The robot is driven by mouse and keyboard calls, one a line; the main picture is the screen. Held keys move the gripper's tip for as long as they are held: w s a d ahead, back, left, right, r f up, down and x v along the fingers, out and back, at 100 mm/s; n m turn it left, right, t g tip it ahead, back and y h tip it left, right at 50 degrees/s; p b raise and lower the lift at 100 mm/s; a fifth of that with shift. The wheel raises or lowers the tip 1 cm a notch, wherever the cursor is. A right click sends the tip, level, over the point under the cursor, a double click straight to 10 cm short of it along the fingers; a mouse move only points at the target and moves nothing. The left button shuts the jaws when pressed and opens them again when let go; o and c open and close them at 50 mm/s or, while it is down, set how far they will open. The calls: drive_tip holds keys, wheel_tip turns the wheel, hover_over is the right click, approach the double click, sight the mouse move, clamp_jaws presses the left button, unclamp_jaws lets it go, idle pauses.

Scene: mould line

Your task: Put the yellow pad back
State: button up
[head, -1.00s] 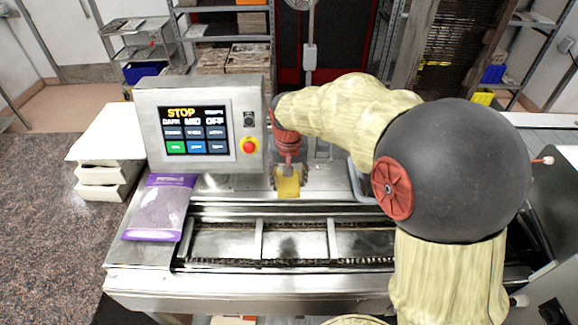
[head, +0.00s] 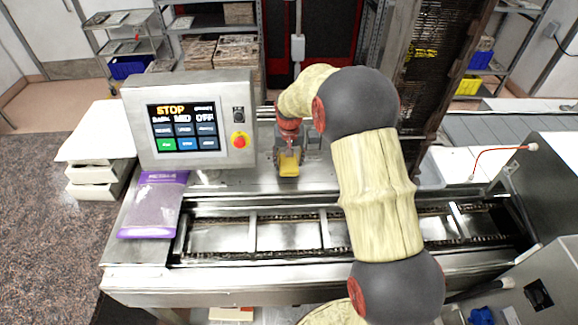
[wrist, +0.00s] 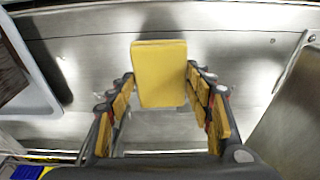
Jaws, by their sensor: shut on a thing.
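The yellow pad (wrist: 160,75) is a flat rectangular block, seen upright in the middle of the wrist view. My gripper (wrist: 160,92) has its yellow-padded fingers on both sides of it and is shut on it. In the head view the yellow pad (head: 289,164) shows at the end of my gripper (head: 289,155), over the steel ledge behind the conveyor and right of the control panel (head: 188,125). I cannot tell whether the pad touches the steel.
The chain conveyor (head: 285,236) runs along the front. A purple-topped bag (head: 153,208) lies at its left end. The panel with its red stop button (head: 239,141) stands close to my gripper's left. Shelves (head: 125,47) stand behind.

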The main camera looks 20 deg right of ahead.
sight(289, 163)
drive_tip(key=shift+w+d+f, duration=0.15)
drive_tip(key=shift+f, duration=1.55)
drive_tip(key=shift+f, duration=0.2)
drive_tip(key=o, duration=1.1)
drive_tip(key=shift+r, duration=0.1)
